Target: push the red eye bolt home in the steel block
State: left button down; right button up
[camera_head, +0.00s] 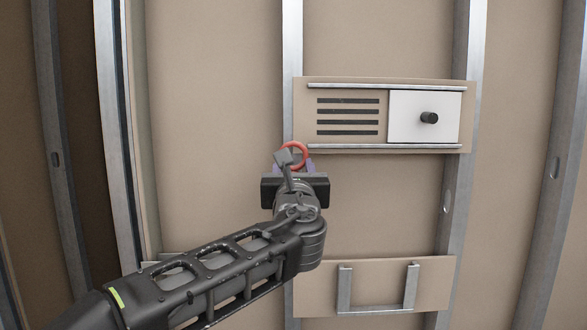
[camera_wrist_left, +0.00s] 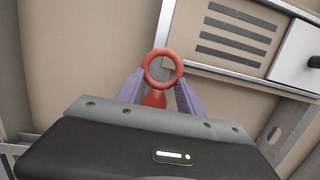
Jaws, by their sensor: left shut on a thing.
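The red eye bolt (camera_wrist_left: 164,68) stands between the purple fingers of my left gripper (camera_wrist_left: 160,80) in the left wrist view. Its ring shows above the fingertips and its red lower part lies between them. In the head view the ring of the eye bolt (camera_head: 304,153) shows just beyond my left gripper (camera_head: 294,168), in front of a metal upright. My left gripper is shut on the eye bolt. I cannot make out the steel block or the bolt's lower end; the gripper hides that area. My right gripper is not in view.
A panel with dark slots (camera_head: 348,117) and a white sliding door with a black knob (camera_head: 429,117) is just up and right of the gripper. A metal U-shaped bracket (camera_head: 377,308) is at lower right. Metal uprights (camera_head: 466,60) cross the beige wall.

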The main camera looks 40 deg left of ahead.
pick_arm(q)
jog(key=shift+f+b, duration=1.05)
jog(key=shift+f, duration=0.1)
jog(key=c, duration=0.7)
grip_release()
jog(key=v, duration=0.7)
jog(key=shift+s+d, duration=0.25)
jog(key=shift+s, duration=0.05)
